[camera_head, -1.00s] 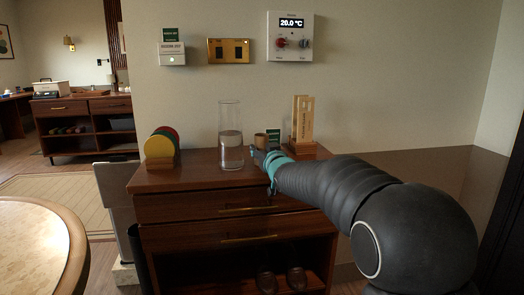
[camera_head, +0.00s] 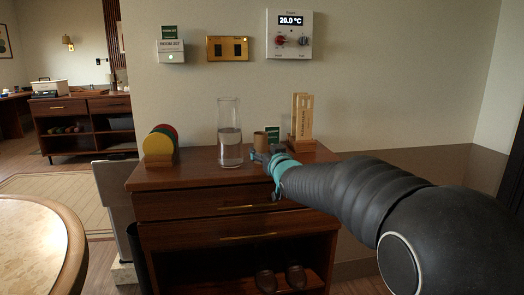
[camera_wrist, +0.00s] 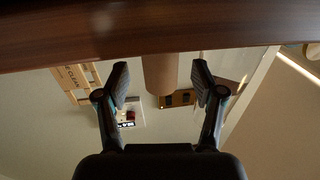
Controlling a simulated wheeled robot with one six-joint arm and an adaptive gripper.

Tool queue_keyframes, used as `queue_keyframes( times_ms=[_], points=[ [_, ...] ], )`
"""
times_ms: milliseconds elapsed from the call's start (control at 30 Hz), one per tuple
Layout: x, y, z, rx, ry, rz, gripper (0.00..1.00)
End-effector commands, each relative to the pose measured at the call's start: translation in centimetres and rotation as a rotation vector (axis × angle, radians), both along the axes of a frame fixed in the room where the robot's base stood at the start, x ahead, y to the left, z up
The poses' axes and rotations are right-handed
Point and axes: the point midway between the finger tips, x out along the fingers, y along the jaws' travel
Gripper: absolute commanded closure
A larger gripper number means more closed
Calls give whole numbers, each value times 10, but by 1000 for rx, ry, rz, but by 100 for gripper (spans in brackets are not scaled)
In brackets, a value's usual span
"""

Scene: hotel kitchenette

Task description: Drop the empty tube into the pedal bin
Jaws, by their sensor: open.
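The empty tube (camera_head: 259,141), a short brown cardboard cylinder, stands upright on the dark wooden cabinet's top. My gripper (camera_head: 259,157) is open just in front of it. In the wrist view, which appears upside down, the tube (camera_wrist: 160,75) shows between the two spread fingers of my gripper (camera_wrist: 160,80), with gaps on both sides. I see no contact. A grey upright panel (camera_head: 116,195) and a dark rounded body (camera_head: 138,255) stand left of the cabinet; I cannot tell for certain which belongs to the pedal bin.
The cabinet top (camera_head: 200,181) also holds a glass carafe (camera_head: 230,145) left of the tube, coloured discs in a stand (camera_head: 160,146), a small green card (camera_head: 272,132) and wooden signs (camera_head: 303,117) behind. A round table (camera_head: 40,245) is at left.

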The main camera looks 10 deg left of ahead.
Motion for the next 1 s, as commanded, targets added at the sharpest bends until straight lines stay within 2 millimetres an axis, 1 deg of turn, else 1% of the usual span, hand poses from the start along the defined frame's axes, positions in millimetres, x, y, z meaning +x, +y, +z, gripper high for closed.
queue_keyframes(
  times_ms=[33,200,400,533,767,833,867,933,967,1000],
  points=[
    [-10,-4,0,1,-2,0,32],
    [-38,-16,0,-1,-1,0,32],
    [-61,-27,0,0,-1,0,32],
    [-69,-30,0,0,0,0,32],
    [-71,-31,0,0,0,0,32],
    [-73,-35,0,-3,7,-8,32],
    [-76,-38,0,-6,14,-16,32],
    [-84,-52,-2,-23,48,-48,32],
    [-90,-60,-4,-33,68,-67,32],
    [-100,-74,-7,-46,103,-97,32]
  ],
)
